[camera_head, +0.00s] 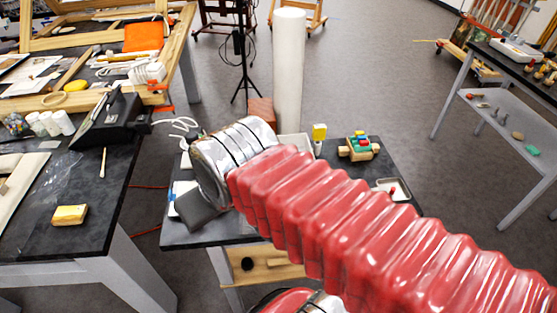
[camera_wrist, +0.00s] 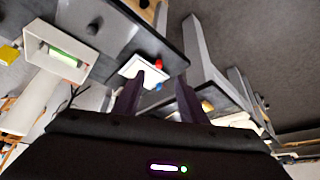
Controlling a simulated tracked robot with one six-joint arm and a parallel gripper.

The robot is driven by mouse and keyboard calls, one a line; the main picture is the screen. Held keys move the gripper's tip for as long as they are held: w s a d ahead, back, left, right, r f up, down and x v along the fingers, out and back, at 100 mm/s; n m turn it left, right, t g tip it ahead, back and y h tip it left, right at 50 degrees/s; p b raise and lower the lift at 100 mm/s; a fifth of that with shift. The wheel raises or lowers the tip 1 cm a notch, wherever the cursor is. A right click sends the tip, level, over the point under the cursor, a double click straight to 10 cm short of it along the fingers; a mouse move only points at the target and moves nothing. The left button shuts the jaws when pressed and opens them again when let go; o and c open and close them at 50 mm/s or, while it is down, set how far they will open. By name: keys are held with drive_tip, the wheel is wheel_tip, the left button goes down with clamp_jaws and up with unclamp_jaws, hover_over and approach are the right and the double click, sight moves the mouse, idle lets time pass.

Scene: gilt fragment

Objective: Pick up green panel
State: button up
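A flat green strip, likely the green panel (camera_wrist: 68,56), lies inside a white open box (camera_wrist: 40,48) at the upper left of the wrist view. In the head view, a white box (camera_head: 295,143) on the small dark table is partly hidden by my red arm, and I cannot make out the panel there. My gripper (camera_wrist: 159,90) shows in the wrist view with its two dark fingers apart and nothing visible held between them. The green strip lies left of the fingers, apart from them. The head view does not clearly show my gripper.
A small white tray (camera_wrist: 140,67) with red and blue bits lies beyond the fingers; it also shows at the table's right (camera_head: 393,189). A wooden toy (camera_head: 359,148), yellow-topped bottle (camera_head: 319,138) and tall white roll (camera_head: 289,70) stand nearby. A cluttered bench (camera_head: 105,170) is left.

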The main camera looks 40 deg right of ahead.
drive_tip(key=shift+o, duration=0.7)
drive_tip(key=shift+w+d, duration=0.2)
drive_tip(key=o, duration=0.8)
drive_tip(key=w+d+m, duration=0.1)
drive_tip(key=w+d, duration=0.1)
drive_tip(key=d, duration=0.2)
drive_tip(key=w+d+m+h, duration=0.1)
drive_tip(key=w+d, duration=0.2)
drive_tip(key=d, duration=0.1)
drive_tip(key=w+d+m, duration=0.1)
drive_tip(key=w+d, duration=0.2)
drive_tip(key=d, duration=0.2)
drive_tip(key=shift+w+f+m+g+h, duration=0.2)
drive_tip(key=shift+m+g+h, duration=0.1)
drive_tip(key=shift+m+g, duration=0.1)
drive_tip(key=shift+o, duration=0.2)
drive_tip(key=w+d+f+m, duration=0.1)
drive_tip(key=d+f, duration=0.1)
drive_tip(key=d, duration=0.5)
drive_tip(key=w+d+f+m+g+h, duration=0.1)
drive_tip(key=d+f+m, duration=0.1)
drive_tip(key=d, duration=0.6)
drive_tip(key=shift+w+d, duration=0.3)
drive_tip(key=shift+w, duration=0.1)
drive_tip(key=shift+f, duration=0.2)
drive_tip(key=shift+x, duration=4.15)
drive_tip(key=shift+x, duration=2.6)
drive_tip(key=shift+a, duration=0.2)
